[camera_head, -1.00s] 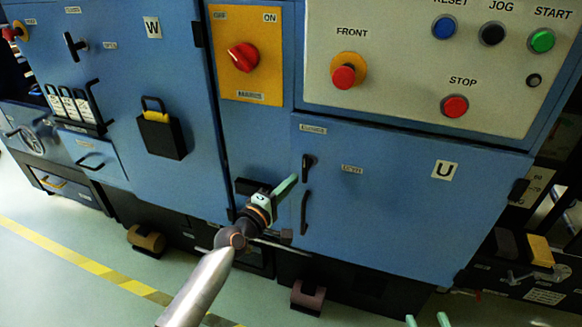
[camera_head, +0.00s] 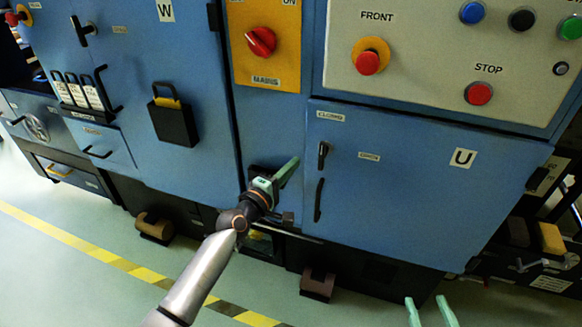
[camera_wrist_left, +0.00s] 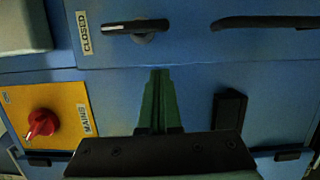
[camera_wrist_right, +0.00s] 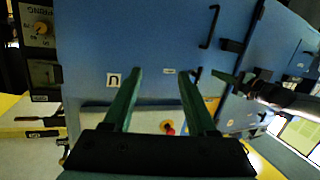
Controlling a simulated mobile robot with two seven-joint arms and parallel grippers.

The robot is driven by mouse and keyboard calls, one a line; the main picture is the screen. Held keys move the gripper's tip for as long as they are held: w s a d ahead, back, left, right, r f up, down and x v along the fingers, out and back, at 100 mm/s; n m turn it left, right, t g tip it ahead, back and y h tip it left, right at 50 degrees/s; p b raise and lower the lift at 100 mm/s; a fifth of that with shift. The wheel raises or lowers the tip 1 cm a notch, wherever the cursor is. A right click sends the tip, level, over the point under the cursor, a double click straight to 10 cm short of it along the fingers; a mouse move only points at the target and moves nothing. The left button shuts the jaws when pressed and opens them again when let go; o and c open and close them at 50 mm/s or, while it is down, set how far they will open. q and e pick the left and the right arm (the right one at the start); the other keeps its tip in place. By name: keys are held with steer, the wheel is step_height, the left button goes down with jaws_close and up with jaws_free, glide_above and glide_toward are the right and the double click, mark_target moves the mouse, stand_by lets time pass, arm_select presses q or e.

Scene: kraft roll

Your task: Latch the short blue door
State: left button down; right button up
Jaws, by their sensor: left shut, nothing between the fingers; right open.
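The short blue door (camera_head: 420,205), marked U, looks flush in its frame. Its black latch handle (camera_head: 323,155) stands upright by the door's left edge, below the CLOSED label (camera_head: 330,116) and left of the OPEN label. In the left wrist view the latch handle (camera_wrist_left: 138,27) lies in line with the CLOSED label (camera_wrist_left: 83,33). A longer pull handle (camera_head: 319,200) sits below it. My left gripper (camera_head: 296,160) is shut and empty, just left of the latch handle and apart from it. My right gripper (camera_head: 428,302) is open and empty, low in front of the door.
A red MAINS switch (camera_head: 261,41) on a yellow plate is above the left gripper. A button panel (camera_head: 430,50) is above the door. The tall W door (camera_head: 180,60) with a black box (camera_head: 175,122) is at left. Open floor (camera_head: 60,260) lies in front.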

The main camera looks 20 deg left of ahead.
arm_select(q)
steer(key=p+v, duration=0.1)
steer(key=v, duration=0.9)
arm_select(e)
steer(key=s+f+m+g+h, duration=0.1)
steer(key=s+f+g, duration=0.2)
steer(key=f, duration=0.4)
arm_select(q)
steer(key=s+d+f+m+g+y, duration=0.1)
steer(key=s+d+f+m+g, duration=0.2)
steer(key=s+f+m, duration=0.45)
steer(key=s+d+f+m+g, duration=0.2)
steer(key=s+d+f+m, duration=0.15)
steer(key=s+m, duration=0.7)
steer(key=s+a+r+g+y+p, duration=0.1)
steer(key=s+r+p, duration=0.5)
steer(key=p, duration=1.5)
step_height(320, 180, up, 3)
steer(key=shift+a+f+n+g+y, duration=0.1)
steer(key=shift+a+n+g+y, duration=0.25)
steer(key=shift+a+g, duration=0.55)
arm_select(e)
steer(key=s+d+r+m+g+h, duration=0.1)
steer(key=s+d+r+g, duration=0.1)
steer(key=s+r, duration=0.3)
step_height(320, 180, up, 4)
steer(key=shift+s+f+g, duration=0.15)
steer(key=shift+s+g, duration=0.15)
steer(key=shift+g, duration=0.2)
